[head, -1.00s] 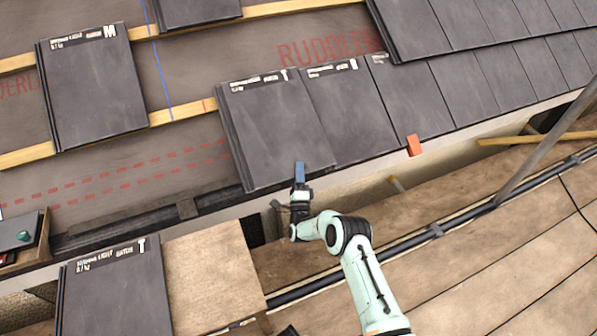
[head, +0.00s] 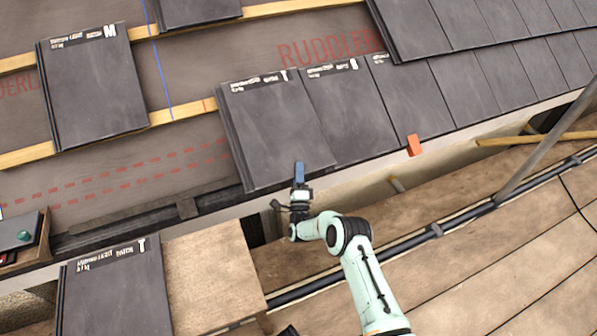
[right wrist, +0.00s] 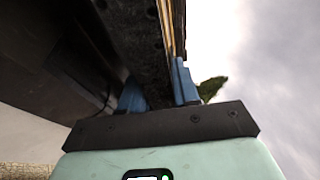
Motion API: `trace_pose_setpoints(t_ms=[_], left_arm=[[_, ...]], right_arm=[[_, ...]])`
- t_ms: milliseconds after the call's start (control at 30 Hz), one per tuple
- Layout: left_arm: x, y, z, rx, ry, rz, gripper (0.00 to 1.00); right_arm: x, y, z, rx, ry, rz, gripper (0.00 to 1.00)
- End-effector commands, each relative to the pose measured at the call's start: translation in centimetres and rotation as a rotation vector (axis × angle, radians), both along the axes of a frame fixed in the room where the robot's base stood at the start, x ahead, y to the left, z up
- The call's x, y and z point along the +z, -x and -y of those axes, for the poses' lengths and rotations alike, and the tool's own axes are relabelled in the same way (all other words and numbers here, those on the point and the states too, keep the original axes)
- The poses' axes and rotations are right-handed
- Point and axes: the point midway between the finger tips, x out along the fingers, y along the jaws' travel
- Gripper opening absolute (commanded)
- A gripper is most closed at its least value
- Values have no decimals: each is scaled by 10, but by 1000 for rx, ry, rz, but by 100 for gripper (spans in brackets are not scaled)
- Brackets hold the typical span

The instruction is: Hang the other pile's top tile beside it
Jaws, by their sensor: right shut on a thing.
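A dark grey tile marked T (head: 272,130) lies at the left end of the lower tile course, its right edge against the neighbouring tile (head: 345,112). My right gripper (head: 299,172) is at its lower edge, shut on it. In the right wrist view the blue fingers (right wrist: 158,96) sit either side of the tile's edge (right wrist: 140,40). A pile with a top tile marked T (head: 115,290) stands at the lower left. A pile with a top tile marked M (head: 97,92) lies on the battens at the upper left. My left gripper is out of view.
A wooden batten (head: 180,115) runs left of the held tile, with bare underlay (head: 120,180) below it. An orange block (head: 414,145) sits at the eave. A grey scaffold pole (head: 545,148) slants at the right. A small box with a green item (head: 24,236) is at the left edge.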

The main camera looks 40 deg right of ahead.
Motion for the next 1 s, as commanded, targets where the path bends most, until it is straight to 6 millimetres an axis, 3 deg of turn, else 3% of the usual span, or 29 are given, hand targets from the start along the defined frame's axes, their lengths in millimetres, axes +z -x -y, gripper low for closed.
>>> trace_pose_setpoints(t_ms=[867,900,967,1000], left_arm=[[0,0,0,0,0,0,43],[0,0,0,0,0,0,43],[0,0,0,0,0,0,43],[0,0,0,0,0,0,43]], right_arm=[[2,3,0,-1,-1,-4,0],[2,3,0,-1,-1,-3,40],[2,2,0,-1,-1,-4,60],[2,2,0,-1,-2,-5,60]])
